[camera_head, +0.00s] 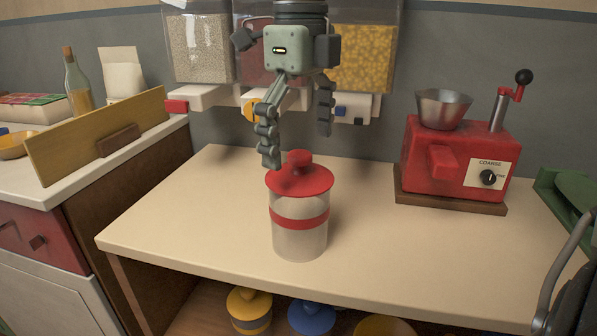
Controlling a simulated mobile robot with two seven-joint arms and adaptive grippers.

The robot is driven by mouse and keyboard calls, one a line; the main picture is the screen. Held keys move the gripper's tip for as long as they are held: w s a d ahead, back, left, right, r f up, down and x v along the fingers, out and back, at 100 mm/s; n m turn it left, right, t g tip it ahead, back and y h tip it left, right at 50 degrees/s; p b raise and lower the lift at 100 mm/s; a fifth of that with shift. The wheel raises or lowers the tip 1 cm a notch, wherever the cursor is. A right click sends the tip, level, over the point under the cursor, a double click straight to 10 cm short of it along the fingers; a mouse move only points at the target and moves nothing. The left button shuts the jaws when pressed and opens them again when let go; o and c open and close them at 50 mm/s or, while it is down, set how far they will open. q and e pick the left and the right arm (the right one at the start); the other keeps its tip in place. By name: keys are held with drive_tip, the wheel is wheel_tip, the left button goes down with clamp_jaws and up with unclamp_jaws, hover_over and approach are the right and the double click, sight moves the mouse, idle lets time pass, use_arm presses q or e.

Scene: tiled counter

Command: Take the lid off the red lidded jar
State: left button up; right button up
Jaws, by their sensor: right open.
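The red lidded jar stands upright on the counter, with a clear body (299,240) and a red band around it. Its red lid (300,182) with a round knob sits on top. My right gripper (297,149) comes down from above, open and empty. Its fingers are spread above and around the knob, one toward the left of the lid and one toward the right and farther back. I cannot tell whether the left finger touches the lid.
A red grinder (455,160) with a metal hopper and crank stands at the right. Clear dispensers (366,60) hang on the back wall behind my gripper. A wooden board (95,135) stands on the left counter. Colored lidded jars (250,308) sit on the shelf below. Counter around the jar is clear.

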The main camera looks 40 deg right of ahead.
sight(299, 177)
drive_tip(key=shift+f, duration=1.35)
drive_tip(key=c, duration=1.3)
drive_tip(key=shift+c, duration=1.4)
